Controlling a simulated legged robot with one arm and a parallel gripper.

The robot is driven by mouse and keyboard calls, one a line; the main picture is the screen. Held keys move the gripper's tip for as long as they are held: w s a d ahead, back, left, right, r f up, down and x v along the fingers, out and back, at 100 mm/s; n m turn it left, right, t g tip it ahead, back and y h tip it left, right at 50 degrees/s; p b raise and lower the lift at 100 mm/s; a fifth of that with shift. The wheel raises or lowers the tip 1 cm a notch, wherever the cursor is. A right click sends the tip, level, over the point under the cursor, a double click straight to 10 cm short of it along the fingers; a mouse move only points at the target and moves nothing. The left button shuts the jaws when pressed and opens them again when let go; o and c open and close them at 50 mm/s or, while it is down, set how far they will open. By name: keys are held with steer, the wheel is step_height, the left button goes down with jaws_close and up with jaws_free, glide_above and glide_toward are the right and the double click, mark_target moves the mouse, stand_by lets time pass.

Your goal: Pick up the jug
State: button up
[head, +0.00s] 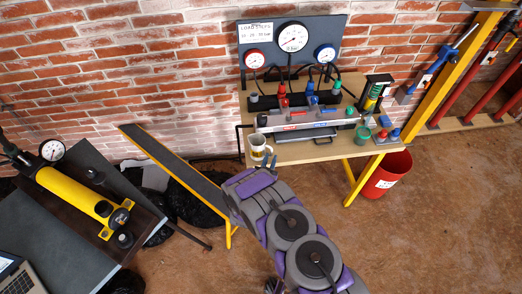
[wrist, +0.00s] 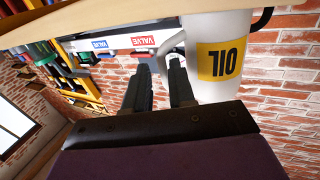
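The jug (head: 257,149) is white with a yellow label and stands upright at the front left corner of the wooden bench (head: 310,152). In the wrist view, which is upside down, the jug (wrist: 221,62) shows its OIL label and its handle (wrist: 164,55). My gripper (head: 269,162) is at the bench's front edge, just right of the jug. In the wrist view my gripper (wrist: 160,88) is open, with a gap between its dark fingers. The handle lies at the fingertips, partly hidden behind one finger. I cannot tell whether it is between them or touching.
A grey valve manifold (head: 310,122) lies behind the jug, below a gauge board (head: 292,45). A green cup (head: 362,134) stands further right on the bench. A sloping yellow-edged ramp (head: 172,170) is at the left. A red bucket (head: 386,177) stands on the floor at the right.

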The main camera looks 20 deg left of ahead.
mark_target(271, 154)
steer(key=w, duration=0.2)
steer(key=w+a+b, duration=0.1)
steer(key=w, duration=0.2)
steer(key=shift+a, duration=0.15)
steer(key=shift+w+d+r, duration=0.15)
steer(key=shift+d+r, duration=0.15)
steer(key=shift+d, duration=0.2)
steer(key=shift+a+f, duration=0.2)
steer(key=shift+a, duration=0.45)
jaws_close()
steer(key=shift+d, duration=0.1)
steer(key=shift+d, duration=0.25)
